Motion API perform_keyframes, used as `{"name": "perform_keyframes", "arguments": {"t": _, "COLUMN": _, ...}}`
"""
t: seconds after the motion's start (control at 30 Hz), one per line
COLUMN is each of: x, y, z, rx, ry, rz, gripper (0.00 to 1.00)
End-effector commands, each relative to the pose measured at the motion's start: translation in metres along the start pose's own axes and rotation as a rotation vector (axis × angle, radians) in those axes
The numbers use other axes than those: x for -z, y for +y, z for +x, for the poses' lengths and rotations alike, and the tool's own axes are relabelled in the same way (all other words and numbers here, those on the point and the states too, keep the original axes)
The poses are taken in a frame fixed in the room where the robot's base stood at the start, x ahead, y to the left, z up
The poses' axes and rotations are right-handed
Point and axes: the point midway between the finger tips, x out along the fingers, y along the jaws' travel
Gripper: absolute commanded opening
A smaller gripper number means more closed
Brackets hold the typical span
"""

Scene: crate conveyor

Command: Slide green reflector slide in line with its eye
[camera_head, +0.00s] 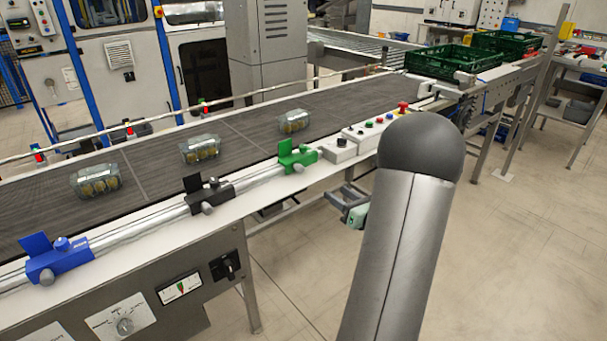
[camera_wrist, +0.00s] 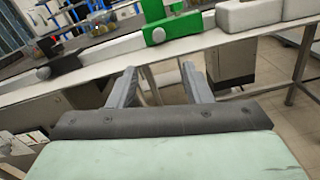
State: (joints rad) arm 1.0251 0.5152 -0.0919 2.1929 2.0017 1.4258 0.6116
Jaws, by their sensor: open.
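The green reflector slide (camera_head: 297,158) sits on the round rail along the near edge of the conveyor, right of the black slide. In the wrist view, the green slide (camera_wrist: 178,26) is ahead of the jaws, at the top centre. My gripper (camera_head: 345,203) is below and to the right of it, outside the conveyor edge. In the wrist view, my gripper (camera_wrist: 158,74) is open and empty, apart from the slide.
A black slide (camera_head: 207,193) and a blue slide (camera_head: 58,259) share the rail. Clear packs, such as one (camera_head: 294,121), lie on the dark belt (camera_head: 240,115). A white button box (camera_head: 340,150) stands just right of the green slide. Open floor lies at the right.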

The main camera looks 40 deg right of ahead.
Motion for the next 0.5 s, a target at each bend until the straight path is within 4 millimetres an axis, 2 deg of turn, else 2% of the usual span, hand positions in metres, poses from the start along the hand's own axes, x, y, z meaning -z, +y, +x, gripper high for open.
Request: {"name": "perform_keyframes", "arguments": {"t": 0.5, "x": 0.0, "y": 0.003, "z": 0.112, "rx": -0.007, "ry": 0.003, "rz": -0.002, "gripper": 0.45}}
